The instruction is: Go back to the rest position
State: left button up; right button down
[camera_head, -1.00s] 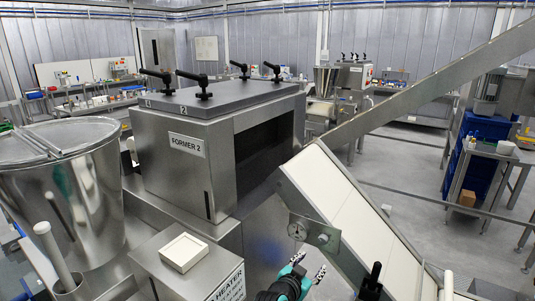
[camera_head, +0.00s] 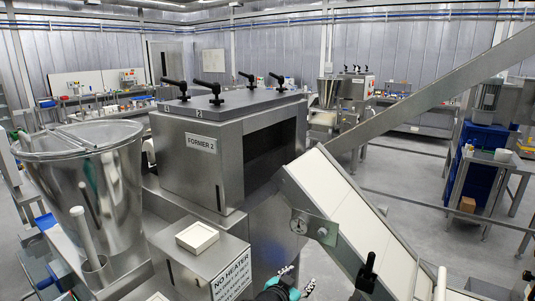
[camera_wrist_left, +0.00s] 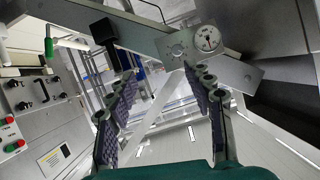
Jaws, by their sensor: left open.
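Past the fingers is a slanted metal beam with a round dial (camera_wrist_left: 207,38) on a plate. In the head view, the gripper is in front of the sloping white conveyor (camera_head: 350,213) and right of the box with the "NO HEATER" sign (camera_head: 231,277). My right gripper is not in view.
The steel machine marked "FORMER 2" (camera_head: 180,165) stands left of the conveyor, beside a large steel drum (camera_head: 90,190). A small white tray (camera_head: 198,238) lies on the low box. A black handle (camera_head: 368,272) stands up near the conveyor.

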pick_arm(q)
jog(key=s+a+f+n+g+y+b, duration=0.1)
jog(key=s+a+f+n+g+y, duration=0.1)
jog(key=s+a, duration=1)
jog(key=s+a+f+n+g+y, duration=0.2)
jog(key=s+a+n, duration=0.4)
jog(key=s+a, duration=0.7)
jog(key=a+f+y, duration=0.1)
jog(key=a+y, duration=0.1)
jog(key=shift+s+y+b, duration=0.25)
jog(key=shift+y+b, duration=0.05)
jog(key=shift+b, duration=0.1)
jog(key=shift+w, duration=0.1)
dwell(0.7)
